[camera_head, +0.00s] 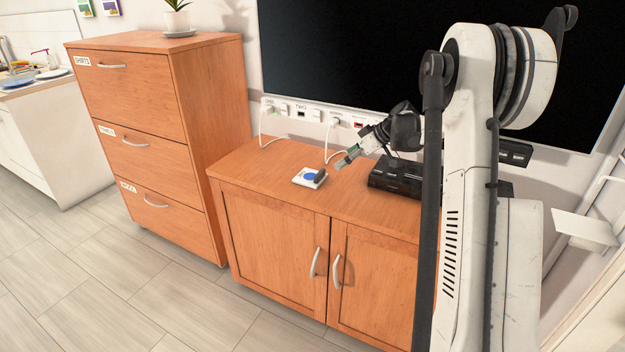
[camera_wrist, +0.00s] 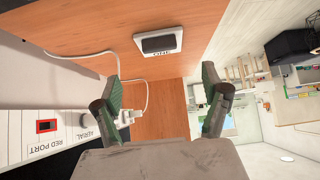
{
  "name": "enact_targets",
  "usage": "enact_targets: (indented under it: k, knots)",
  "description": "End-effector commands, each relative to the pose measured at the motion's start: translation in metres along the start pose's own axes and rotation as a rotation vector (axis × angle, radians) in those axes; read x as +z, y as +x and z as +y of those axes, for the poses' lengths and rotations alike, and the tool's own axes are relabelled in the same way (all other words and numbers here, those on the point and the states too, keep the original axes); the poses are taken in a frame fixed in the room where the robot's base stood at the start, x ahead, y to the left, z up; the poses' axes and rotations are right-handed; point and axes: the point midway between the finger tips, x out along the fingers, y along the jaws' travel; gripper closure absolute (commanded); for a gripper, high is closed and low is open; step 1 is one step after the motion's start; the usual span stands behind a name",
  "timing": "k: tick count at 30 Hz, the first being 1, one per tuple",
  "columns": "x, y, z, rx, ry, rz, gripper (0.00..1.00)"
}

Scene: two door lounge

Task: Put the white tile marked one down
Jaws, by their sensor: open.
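The white tile marked ONE (camera_head: 300,181) lies flat on the wooden cabinet top, with a blue patch and a dark block on it. In the wrist view the tile (camera_wrist: 161,52) shows ahead of the fingers with its lettering readable, and the dark block (camera_wrist: 158,42) covers its middle. My gripper (camera_head: 344,162) is to the right of the tile, apart from it. In the wrist view my gripper (camera_wrist: 162,88) has its two fingers spread wide, with nothing between them.
The low cabinet top (camera_head: 255,169) has free room left of the tile. A black box (camera_head: 396,178) stands to the right. White cables (camera_head: 329,146) run from the wall socket strip (camera_head: 300,112) behind. A drawer unit (camera_head: 147,130) stands at the left.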

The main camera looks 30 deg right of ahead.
Motion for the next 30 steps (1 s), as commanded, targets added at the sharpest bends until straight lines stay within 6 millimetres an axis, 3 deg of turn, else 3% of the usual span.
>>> enact_targets:
  k: [12,23,30]
  knots:
    - [0.000,0.069,0.000,-0.001,0.000,0.000,0.22]
    - [-0.002,0.090,0.000,0.000,0.000,0.000,0.22]
    - [-0.005,0.123,0.001,-0.001,0.000,0.000,0.22]
